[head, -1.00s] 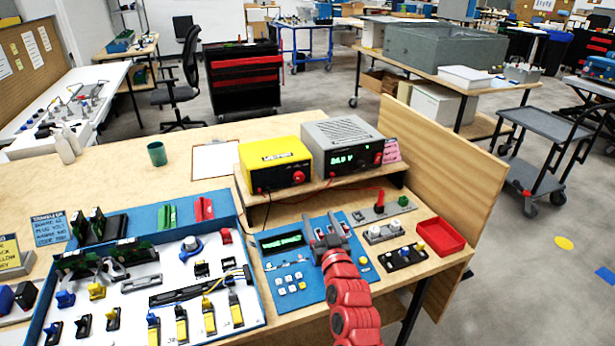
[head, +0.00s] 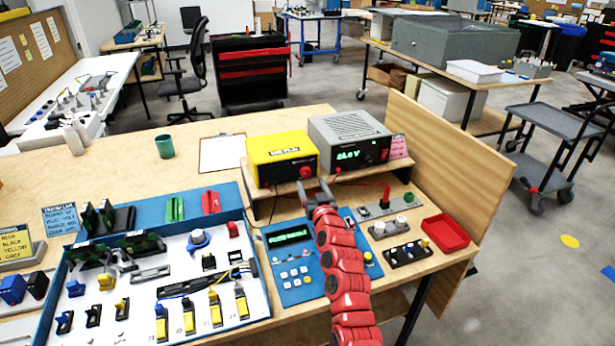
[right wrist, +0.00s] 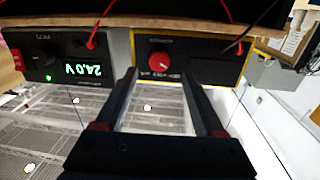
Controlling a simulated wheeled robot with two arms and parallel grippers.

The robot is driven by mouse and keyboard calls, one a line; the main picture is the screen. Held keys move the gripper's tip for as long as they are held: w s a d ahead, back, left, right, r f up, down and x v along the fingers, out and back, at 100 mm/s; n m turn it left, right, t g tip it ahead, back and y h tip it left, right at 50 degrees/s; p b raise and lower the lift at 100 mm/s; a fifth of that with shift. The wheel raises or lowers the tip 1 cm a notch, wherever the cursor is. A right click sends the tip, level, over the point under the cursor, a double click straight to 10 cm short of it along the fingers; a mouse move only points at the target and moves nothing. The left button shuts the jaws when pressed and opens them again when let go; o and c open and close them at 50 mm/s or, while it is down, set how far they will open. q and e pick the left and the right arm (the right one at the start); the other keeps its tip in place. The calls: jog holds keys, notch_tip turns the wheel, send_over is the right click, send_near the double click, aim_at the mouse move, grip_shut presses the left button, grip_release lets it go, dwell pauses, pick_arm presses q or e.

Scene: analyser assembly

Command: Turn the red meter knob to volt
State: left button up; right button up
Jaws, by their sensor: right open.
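The yellow meter (head: 282,158) stands on the small wooden shelf, and its red knob (head: 305,172) is at the right of its dark front. In the right wrist view the picture is upside down, and the red knob (right wrist: 159,61) shows beyond and between the fingertips. My right gripper (head: 315,188) is open and empty, just in front of and below the knob in the head view; the fingers (right wrist: 160,82) appear apart from it. The pointer and markings are too small to read. My left gripper is not in view.
A grey power supply (head: 350,140) reading 24.0 V stands right of the meter, with red leads nearby. The shelf (head: 270,192) edge lies below both. A blue panel (head: 290,270) with keys and a display lies under my right arm. A red tray (head: 446,233) is at right.

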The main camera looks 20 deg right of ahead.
aim_at(306, 174)
jog(key=shift+w+d+b, duration=0.15)
jog(key=shift+w+b, duration=0.25)
jog(key=shift+w, duration=2.15)
grip_shut()
